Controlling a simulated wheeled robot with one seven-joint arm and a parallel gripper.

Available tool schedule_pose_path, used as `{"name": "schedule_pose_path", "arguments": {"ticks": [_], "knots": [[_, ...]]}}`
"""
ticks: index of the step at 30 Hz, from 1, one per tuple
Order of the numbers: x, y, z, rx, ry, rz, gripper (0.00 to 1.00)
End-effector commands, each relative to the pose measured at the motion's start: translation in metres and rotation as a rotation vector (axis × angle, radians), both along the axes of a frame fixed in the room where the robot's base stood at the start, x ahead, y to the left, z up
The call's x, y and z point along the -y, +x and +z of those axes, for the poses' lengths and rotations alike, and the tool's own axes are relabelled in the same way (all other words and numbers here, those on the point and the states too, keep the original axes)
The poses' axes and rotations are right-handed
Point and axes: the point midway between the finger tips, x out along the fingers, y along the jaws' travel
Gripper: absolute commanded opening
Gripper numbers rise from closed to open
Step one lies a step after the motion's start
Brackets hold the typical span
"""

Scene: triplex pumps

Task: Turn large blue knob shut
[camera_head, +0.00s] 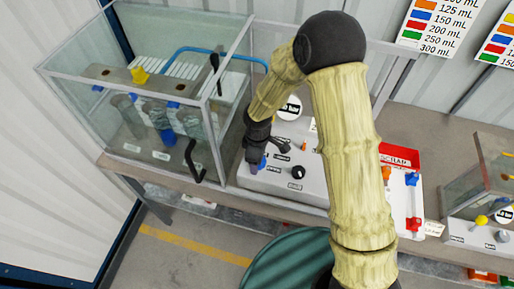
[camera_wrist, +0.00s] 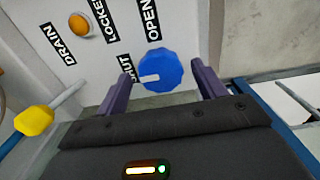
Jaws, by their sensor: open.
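The large blue knob (camera_wrist: 165,66) is on the light grey panel (camera_wrist: 100,55) in the wrist view. Its white mark points left, towards the SHUT label (camera_wrist: 126,67), which a finger partly covers. The OPEN label (camera_wrist: 152,20) is above the knob. My gripper (camera_wrist: 161,73) is open, with one purple finger on each side of the knob. I cannot tell whether the fingers touch it. In the head view my gripper (camera_head: 256,155) points down at the control box (camera_head: 285,180), and only a little of the blue knob (camera_head: 262,163) shows beside it.
An orange button (camera_wrist: 79,25) and a yellow handle (camera_wrist: 33,120) are left of the knob. A glass tank (camera_head: 150,110) stands close left of my gripper, with a black lever (camera_head: 191,160). A black knob (camera_head: 298,172) is to the right on the box.

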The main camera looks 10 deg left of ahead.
Motion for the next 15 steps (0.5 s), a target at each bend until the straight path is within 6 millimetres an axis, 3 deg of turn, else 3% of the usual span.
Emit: {"name": "schedule_pose_path", "arguments": {"ticks": [8, 15], "knots": [[0.000, 0.000, 0.029, 0.003, 0.002, -0.001, 0.70], [0.001, 0.002, 0.076, 0.006, 0.003, -0.003, 0.70]]}}
